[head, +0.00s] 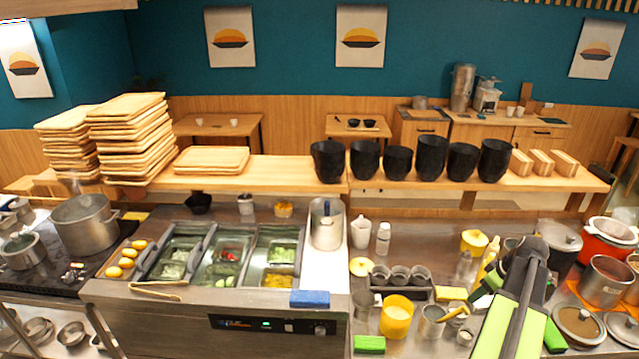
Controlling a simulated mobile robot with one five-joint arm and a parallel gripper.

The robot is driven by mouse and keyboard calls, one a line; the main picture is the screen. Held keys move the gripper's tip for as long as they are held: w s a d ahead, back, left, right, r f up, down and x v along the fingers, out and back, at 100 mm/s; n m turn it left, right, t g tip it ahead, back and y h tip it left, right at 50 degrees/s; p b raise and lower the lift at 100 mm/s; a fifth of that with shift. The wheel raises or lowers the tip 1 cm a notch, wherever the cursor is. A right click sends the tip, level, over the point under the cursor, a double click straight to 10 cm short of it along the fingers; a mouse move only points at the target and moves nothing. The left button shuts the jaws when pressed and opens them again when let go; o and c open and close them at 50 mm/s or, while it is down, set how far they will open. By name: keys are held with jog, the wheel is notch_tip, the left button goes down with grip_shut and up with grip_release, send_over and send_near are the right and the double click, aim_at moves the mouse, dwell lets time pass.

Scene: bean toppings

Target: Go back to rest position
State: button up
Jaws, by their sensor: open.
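My green and black arm rises from the bottom right of the head view. My gripper (528,248) is at its far end, in front of the right part of the counter. It is open, and I see nothing held in it. The fingertips are hard to make out against the dark pots behind. My arm hides part of the counter below and behind it.
A topping station (222,262) with several bins is at centre left. Black bowl stacks (430,158) and wooden trays (128,135) stand on the shelf (280,172). A yellow cup (397,317), a green sponge (370,344) and a red pot (606,240) flank my arm.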

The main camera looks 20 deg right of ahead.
aim_at(448, 319)
jog(key=b+x, duration=1.4)
jog(key=x, duration=0.2)
jog(key=shift+f+b, duration=0.3)
jog(key=shift+b, duration=0.1)
jog(key=shift+r, duration=0.25)
jog(key=p+v, duration=1.7)
jog(key=b+x, duration=1.7)
jog(key=x, duration=0.1)
jog(key=shift+s+f+b, duration=0.1)
jog(key=shift+f+b, duration=0.05)
jog(key=shift+b, duration=0.2)
jog(key=w+r+p, duration=0.1)
jog(key=r+g+p, duration=0.1)
jog(key=r+p, duration=0.1)
jog(key=w+r+g+p, duration=0.1)
jog(key=p, duration=0.1)
jog(key=shift+w+a+r, duration=0.1)
jog(key=shift+w+r, duration=0.05)
jog(key=shift+w, duration=0.15)
notch_tip(448, 319, up, 9)
jog(key=s+t+p, duration=0.1)
jog(key=s+p, duration=0.1)
jog(key=p, duration=0.6)
jog(key=shift+s+m+p, duration=0.3)
jog(key=shift+s+p, duration=0.05)
jog(key=shift+p, duration=0.05)
